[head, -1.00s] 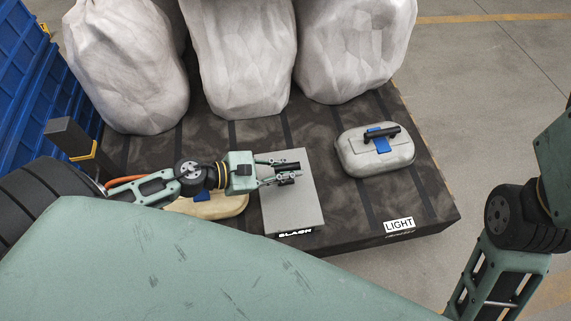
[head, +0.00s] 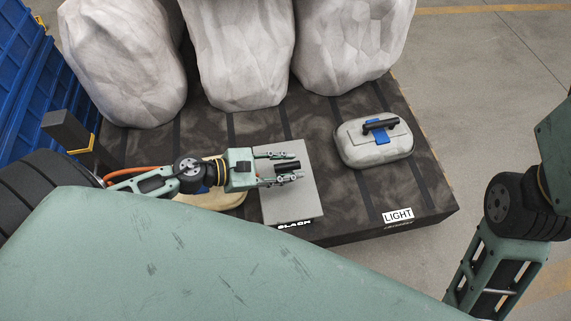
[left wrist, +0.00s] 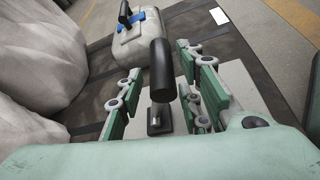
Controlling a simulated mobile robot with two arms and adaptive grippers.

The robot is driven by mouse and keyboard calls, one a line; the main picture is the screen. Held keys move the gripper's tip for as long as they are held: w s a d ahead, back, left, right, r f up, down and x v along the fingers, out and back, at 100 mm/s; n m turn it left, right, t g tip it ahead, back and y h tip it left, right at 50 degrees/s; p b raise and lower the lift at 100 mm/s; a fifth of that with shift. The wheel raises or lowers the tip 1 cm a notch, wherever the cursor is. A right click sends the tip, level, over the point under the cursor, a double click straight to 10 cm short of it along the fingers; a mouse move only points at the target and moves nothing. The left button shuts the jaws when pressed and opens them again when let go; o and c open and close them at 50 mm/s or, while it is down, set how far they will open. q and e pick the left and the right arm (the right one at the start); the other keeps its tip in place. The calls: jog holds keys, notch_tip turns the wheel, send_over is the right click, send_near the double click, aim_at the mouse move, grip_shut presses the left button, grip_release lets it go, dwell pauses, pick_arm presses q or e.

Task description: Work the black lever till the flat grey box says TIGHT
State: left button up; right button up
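The flat grey box (head: 299,206) lies on the dark platform, with a label on its front edge that reads SLACK. The black lever (head: 287,165) sits on top of the box. In the left wrist view the lever (left wrist: 162,72) has a thick black grip on a thin metal stem from a black base. My left gripper (head: 290,168) is open, its fingers on either side of the lever with visible gaps. The fingers also show in the left wrist view (left wrist: 160,85). My right arm shows at the right edge of the head view, but its gripper is out of view.
A grey case (head: 374,151) with a black handle and blue latch stands right of the box, near a LIGHT label (head: 398,214). A beige case (head: 222,199) is partly hidden under my left arm. Large pale rocks (head: 240,55) stand behind. Blue crates (head: 40,75) are at left.

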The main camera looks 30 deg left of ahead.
pick_arm(q)
jog(key=shift+w+a+r, duration=0.1)
dwell(0.3)
jog(key=v, duration=1.2)
